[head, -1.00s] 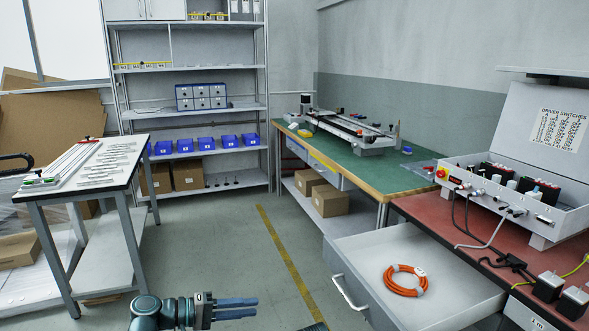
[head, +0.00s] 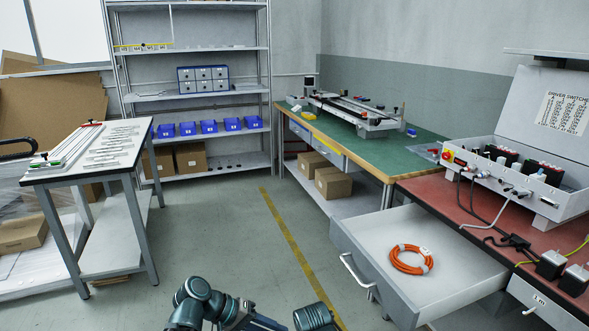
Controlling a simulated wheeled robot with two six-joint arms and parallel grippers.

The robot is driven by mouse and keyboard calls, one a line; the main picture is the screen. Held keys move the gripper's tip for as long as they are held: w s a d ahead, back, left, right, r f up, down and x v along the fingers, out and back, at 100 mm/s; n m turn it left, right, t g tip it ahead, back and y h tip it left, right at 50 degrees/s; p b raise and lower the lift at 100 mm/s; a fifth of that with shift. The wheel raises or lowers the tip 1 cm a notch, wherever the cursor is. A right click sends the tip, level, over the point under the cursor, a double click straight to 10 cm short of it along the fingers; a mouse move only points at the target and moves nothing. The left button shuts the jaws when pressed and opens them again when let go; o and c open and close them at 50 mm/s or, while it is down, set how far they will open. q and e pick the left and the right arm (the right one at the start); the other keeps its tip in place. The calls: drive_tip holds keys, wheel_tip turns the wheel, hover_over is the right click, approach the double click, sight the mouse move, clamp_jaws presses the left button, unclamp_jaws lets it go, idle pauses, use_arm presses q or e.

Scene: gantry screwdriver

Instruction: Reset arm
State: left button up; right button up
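Parts of my own arms show at the bottom edge in the head view. A teal and dark jointed part of my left arm (head: 195,300) is at bottom centre-left, over the floor. A dark bluish piece beside it may be part of my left gripper (head: 250,319), but it is cut off by the frame edge and no clear fingertips show. A ribbed teal part (head: 315,317) stands to its right, probably my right arm. My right gripper is not visible. I see nothing held.
An open drawer (head: 465,266) juts out at the right with an orange cable coil (head: 411,259) in it. A red bench (head: 455,205) and green bench (head: 385,160) line the right. A white-topped table (head: 130,128) stands left. The middle floor is clear.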

use_arm(q)
drive_tip(key=s+f+m+g+y, duration=0.1)
drive_tip(key=s+f+m+y, duration=0.4)
drive_tip(key=s+f+y, duration=0.55)
wheel_tip(320, 180, up, 39)
drive_tip(key=w+p, duration=0.2)
drive_tip(key=p, duration=3.5)
drive_tip(key=shift+a+r+y, duration=0.15)
drive_tip(key=shift+a+y, duration=0.3)
